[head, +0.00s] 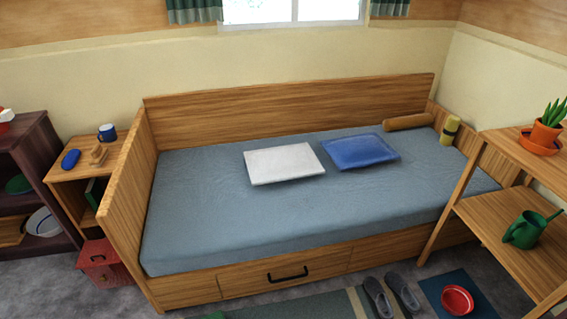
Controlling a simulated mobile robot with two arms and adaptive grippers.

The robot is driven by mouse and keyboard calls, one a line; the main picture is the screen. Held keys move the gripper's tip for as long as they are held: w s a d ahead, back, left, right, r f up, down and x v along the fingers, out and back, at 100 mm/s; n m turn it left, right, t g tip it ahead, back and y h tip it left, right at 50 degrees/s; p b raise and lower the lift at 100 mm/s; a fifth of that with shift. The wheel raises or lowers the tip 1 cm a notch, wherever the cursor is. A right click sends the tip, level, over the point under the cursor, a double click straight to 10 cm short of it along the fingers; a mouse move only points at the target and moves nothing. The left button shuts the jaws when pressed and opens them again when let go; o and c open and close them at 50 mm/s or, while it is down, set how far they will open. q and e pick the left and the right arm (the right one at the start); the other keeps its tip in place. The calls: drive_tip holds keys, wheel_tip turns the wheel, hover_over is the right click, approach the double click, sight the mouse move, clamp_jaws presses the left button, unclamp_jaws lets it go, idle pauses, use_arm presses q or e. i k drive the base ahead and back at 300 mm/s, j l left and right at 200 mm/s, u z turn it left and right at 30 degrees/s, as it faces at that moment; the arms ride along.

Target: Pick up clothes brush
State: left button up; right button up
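A small tan wooden object that looks like the clothes brush (98,155) lies on the top of the wooden bedside table (80,172) at the left. It is small in the picture, so its bristles cannot be made out. A blue rounded case-like object (70,159) lies to its left, and a dark blue and white mug (107,133) stands just behind it. Neither of my grippers is in the head view.
A daybed (210,210) with a grey-blue mattress fills the middle; its wooden end panel (130,195) rises beside the bedside table. A dark shelf (35,160) stands left. A red box (100,262), slippers (390,295) and a red bowl (457,299) are on the floor.

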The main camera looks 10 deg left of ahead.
sight(99, 154)
drive_tip(key=u, duration=1.5)
